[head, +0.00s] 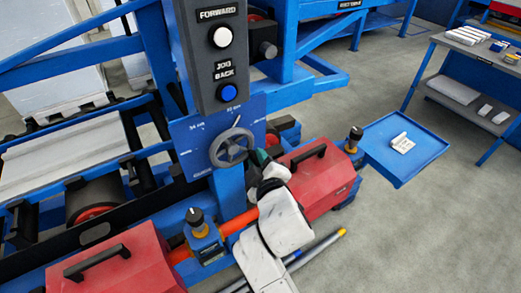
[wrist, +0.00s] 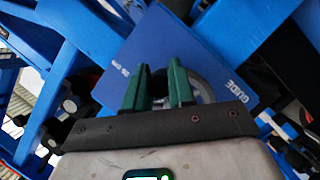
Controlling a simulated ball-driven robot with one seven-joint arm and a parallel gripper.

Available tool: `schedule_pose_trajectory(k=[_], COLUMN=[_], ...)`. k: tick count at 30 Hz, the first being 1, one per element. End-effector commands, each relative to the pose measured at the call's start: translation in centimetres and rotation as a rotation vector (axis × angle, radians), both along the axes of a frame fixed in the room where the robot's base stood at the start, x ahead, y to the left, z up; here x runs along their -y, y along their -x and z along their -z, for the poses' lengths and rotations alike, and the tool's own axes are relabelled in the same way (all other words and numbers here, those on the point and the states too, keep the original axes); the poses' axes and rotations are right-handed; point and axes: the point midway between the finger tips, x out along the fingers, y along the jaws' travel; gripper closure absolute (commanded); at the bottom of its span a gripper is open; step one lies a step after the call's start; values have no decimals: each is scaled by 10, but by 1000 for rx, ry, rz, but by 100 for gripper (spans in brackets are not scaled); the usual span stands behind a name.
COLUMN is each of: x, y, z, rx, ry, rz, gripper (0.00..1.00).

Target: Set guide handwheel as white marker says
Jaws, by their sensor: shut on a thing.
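The grey guide handwheel (head: 231,148) sits on a blue dial plate (head: 187,135) below the push-button box. The plate carries small white mm labels and marks, too small to read surely. In the wrist view the plate (wrist: 190,45) shows the word GUIDE, and part of the wheel (wrist: 207,88) shows behind the fingers. My gripper (head: 259,158) is at the wheel's lower right. Its green fingers (wrist: 158,82) are shut on a dark part of the handwheel, with a narrow gap between them. The fingers hide much of the wheel and the held part.
A column box with FORWARD (head: 221,37) and JOG BACK (head: 228,92) buttons stands just above the wheel. Red covers with black handles (head: 309,158) lie on both sides of my arm.

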Motion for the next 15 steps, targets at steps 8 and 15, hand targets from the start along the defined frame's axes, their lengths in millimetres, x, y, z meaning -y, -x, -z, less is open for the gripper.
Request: schedule_pose_trajectory(k=[8, 15], x=[-6, -13], y=[6, 10], z=[10, 17], rx=[-154, -271], ry=[-218, -394], rz=[2, 3], gripper=[100, 100])
